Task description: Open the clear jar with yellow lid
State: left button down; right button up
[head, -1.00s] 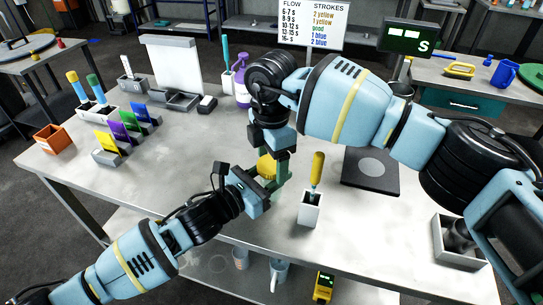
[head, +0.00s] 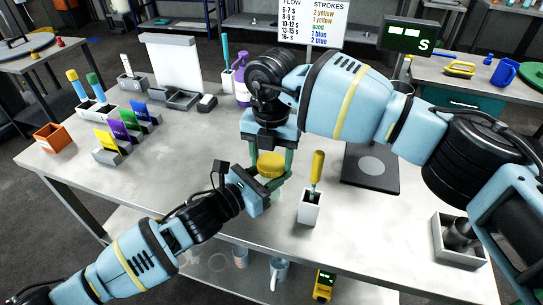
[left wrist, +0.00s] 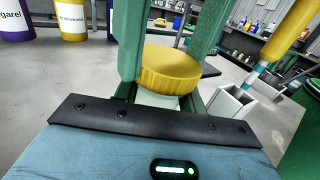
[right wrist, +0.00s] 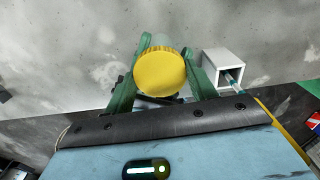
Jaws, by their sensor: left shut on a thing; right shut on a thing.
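The clear jar with its yellow lid (head: 271,163) is held above the front of the table. The lid also shows in the left wrist view (left wrist: 170,72) and from above in the right wrist view (right wrist: 160,73). The pale jar body (left wrist: 156,98) shows just under the lid and is mostly hidden by fingers; I cannot tell whether a gap separates them. My left gripper (head: 266,184) is shut on the jar body from the left. My right gripper (head: 273,168) points down from above, its green fingers shut on opposite sides of the lid.
A small white holder (head: 309,208) with a yellow-handled tool (head: 317,168) stands close to the right of the jar. A black pad (head: 371,170) lies farther right. Colored cards (head: 126,125) and an orange box (head: 48,138) stand at left. The middle left table is clear.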

jog(key=n, duration=1.6)
jog(key=shift+n, duration=0.4)
jog(key=n, duration=0.6)
jog(key=shift+r, duration=0.1)
jog(key=n, duration=2.1)
jog(key=shift+n, duration=0.3)
